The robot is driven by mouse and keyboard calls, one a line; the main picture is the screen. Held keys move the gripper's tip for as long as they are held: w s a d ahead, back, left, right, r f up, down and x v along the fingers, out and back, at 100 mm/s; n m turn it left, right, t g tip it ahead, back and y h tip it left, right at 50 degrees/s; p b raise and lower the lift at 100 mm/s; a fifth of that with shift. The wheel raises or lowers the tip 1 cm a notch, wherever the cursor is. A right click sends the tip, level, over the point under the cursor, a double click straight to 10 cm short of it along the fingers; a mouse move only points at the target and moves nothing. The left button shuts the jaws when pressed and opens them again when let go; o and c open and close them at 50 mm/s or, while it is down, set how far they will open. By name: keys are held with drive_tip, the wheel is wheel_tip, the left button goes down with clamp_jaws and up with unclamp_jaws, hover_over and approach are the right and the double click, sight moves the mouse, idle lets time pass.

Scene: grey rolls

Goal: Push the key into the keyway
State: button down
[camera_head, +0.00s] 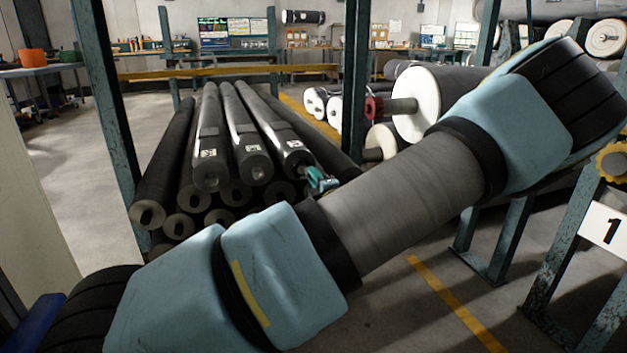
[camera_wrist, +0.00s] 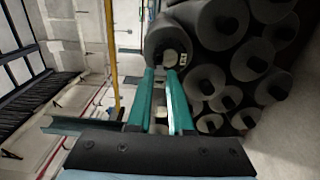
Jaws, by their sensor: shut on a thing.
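My gripper (camera_head: 320,180) has teal fingers and is at the near end of the right-hand upper roll (camera_head: 291,152) in the head view. In the wrist view the fingers of my gripper (camera_wrist: 168,72) reach toward the end of a dark roll (camera_wrist: 160,35). A small pale piece shows at the fingertips; it is too small to make out clearly, but my gripper is shut on the key there. The keyway is not clearly visible. I cannot tell whether the key touches the roll.
Several dark rolls (camera_head: 182,226) lie stacked under and beside the gripper. Teal rack posts (camera_head: 356,80) stand around them. Larger white-ended rolls (camera_head: 413,105) lie to the right. My arm crosses the front of the head view. Open floor (camera_head: 70,190) lies left.

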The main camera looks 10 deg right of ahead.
drive_tip(key=shift+d+r+p, duration=0.15)
drive_tip(key=shift+r+p, duration=0.05)
drive_tip(key=shift+p, duration=0.7)
drive_tip(key=shift+w+f+p, duration=0.2)
drive_tip(key=shift+w+p, duration=0.3)
drive_tip(key=shift+w, duration=0.6)
drive_tip(key=shift+p, duration=2.25)
drive_tip(key=shift+w, duration=0.2)
drive_tip(key=shift+w+a+p, duration=0.25)
drive_tip(key=shift+w+p, duration=0.25)
drive_tip(key=shift+w, duration=0.2)
drive_tip(key=shift+w, duration=0.35)
drive_tip(key=shift+w+a+p, duration=0.1)
drive_tip(key=shift+w+p, duration=0.2)
drive_tip(key=shift+w, duration=0.1)
drive_tip(key=shift+w, duration=0.45)
